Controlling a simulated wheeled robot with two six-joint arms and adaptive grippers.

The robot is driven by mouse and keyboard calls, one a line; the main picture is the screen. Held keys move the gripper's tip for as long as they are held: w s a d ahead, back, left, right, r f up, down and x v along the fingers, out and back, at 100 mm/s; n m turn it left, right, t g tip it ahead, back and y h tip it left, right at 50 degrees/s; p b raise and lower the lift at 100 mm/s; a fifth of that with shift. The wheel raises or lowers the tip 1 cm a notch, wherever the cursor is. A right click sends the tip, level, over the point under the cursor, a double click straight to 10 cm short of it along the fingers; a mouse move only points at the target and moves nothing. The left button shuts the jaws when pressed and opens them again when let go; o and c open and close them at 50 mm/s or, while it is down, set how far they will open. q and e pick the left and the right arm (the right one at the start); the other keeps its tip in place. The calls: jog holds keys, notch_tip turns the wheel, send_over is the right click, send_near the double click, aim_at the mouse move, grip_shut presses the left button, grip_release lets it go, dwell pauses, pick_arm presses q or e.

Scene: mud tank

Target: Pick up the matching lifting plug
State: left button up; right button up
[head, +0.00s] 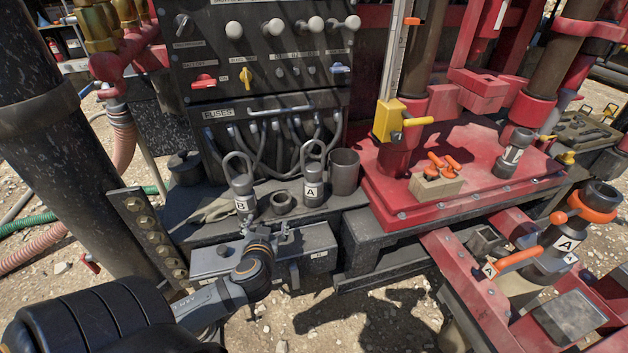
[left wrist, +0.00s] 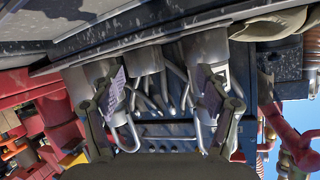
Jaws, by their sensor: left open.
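Two dark lifting plugs with wire-like loop handles stand upright on the dark ledge: plug B (head: 242,198) on the left and plug A (head: 313,188) on the right. A pipe end labelled A (head: 565,243), with an orange collar, stands at the far right. My left gripper (head: 266,228) is open and empty, in front of the ledge below the two plugs. In the left wrist view, which is upside down, its fingers (left wrist: 162,92) are spread; plug B (left wrist: 205,50) is behind the right finger and plug A (left wrist: 98,75) behind the left one. My right gripper is not in view.
A fuse panel (head: 265,125) with cables is close behind.

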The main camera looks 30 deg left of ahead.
aim_at(309, 178)
pick_arm(q)
jog(key=w+d+r+m+t+h+b, duration=0.1)
jog(key=w+r+t+h, duration=0.1)
jog(key=w, duration=0.2)
jog(key=w+d+r+m+t+h+b, duration=0.1)
jog(key=w+r+t+h, duration=0.1)
jog(key=w, duration=0.2)
jog(key=w+d+r+m+t+h+b, duration=0.1)
jog(key=w+r+t+h, duration=0.1)
jog(key=w+t, duration=0.1)
jog(key=shift+w+d+r+m, duration=0.2)
jog(key=shift+w+r+m, duration=0.15)
jog(key=shift+w, duration=0.2)
jog(key=shift+w+r, duration=0.1)
jog(key=shift+w, duration=0.2)
jog(key=shift+h, duration=0.4)
jog(key=w, duration=0.5)
jog(key=shift+a+p, duration=0.15)
jog(key=shift+p, duration=0.15)
grip_shut()
jog(key=shift+r, duration=0.15)
